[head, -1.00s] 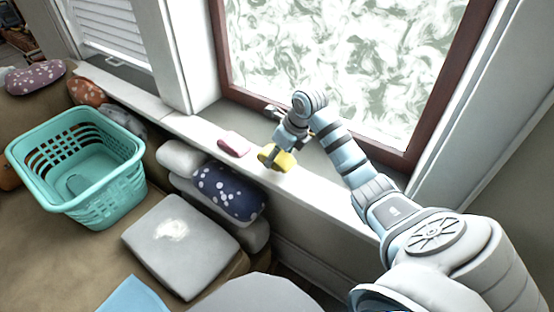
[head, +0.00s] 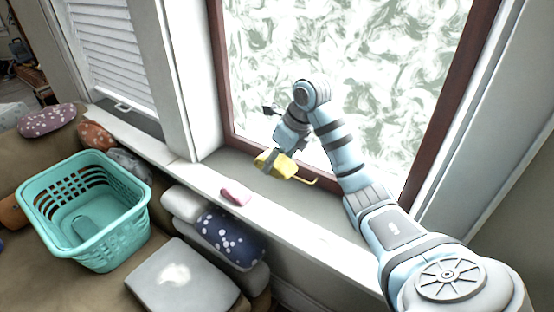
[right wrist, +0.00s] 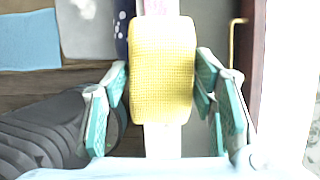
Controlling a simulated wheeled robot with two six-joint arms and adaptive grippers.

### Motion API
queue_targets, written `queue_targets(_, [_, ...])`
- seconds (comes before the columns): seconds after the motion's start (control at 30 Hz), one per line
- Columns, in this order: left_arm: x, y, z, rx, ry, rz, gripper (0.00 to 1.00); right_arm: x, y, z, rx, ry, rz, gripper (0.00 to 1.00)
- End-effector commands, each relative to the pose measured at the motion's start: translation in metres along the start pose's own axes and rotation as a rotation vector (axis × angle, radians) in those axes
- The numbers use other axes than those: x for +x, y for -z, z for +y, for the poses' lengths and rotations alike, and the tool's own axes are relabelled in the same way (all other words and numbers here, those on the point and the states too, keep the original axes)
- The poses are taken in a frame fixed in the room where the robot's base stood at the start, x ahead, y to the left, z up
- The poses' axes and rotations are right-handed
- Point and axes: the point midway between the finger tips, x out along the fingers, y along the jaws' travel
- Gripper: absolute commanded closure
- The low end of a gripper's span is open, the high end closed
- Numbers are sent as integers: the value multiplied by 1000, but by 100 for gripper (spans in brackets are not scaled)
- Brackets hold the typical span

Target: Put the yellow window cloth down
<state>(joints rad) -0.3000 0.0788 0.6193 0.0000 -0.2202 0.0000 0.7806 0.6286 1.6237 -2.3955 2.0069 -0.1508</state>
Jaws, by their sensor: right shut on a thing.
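The yellow window cloth (head: 268,163) is a thick yellow pad in my right gripper (head: 275,157). In the head view it shows in front of the lower part of the window, over the sill (head: 325,222). I cannot tell its exact height above the sill. In the right wrist view the textured cloth (right wrist: 162,75) sits between the two teal-padded fingers (right wrist: 162,100), which are shut on it. My left gripper is not in view.
A pink sponge (head: 235,192) lies on the sill, left of the cloth. The window pane (head: 350,60) has whitish smears. A teal basket (head: 85,215), a navy spotted cushion (head: 232,237) and a grey cushion (head: 180,280) are below. The sill right of the sponge looks clear.

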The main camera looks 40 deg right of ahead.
Motion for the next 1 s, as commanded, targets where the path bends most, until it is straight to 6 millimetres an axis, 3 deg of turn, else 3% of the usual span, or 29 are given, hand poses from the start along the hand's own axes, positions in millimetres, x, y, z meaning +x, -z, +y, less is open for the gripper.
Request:
queue_targets(0.13, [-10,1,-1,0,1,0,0,-9,-4,0,0,0,0,70])
queue_targets(0.33, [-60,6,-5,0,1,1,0,-55,-23,0,0,0,-1,70])
queue_targets(0.43, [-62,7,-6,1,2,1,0,-58,-24,0,-1,0,0,70])
queue_targets(0.87, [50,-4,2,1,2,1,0,45,20,-1,-43,-18,0,70])
queue_targets(1.0, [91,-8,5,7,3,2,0,94,41,0,-42,-19,4,70])
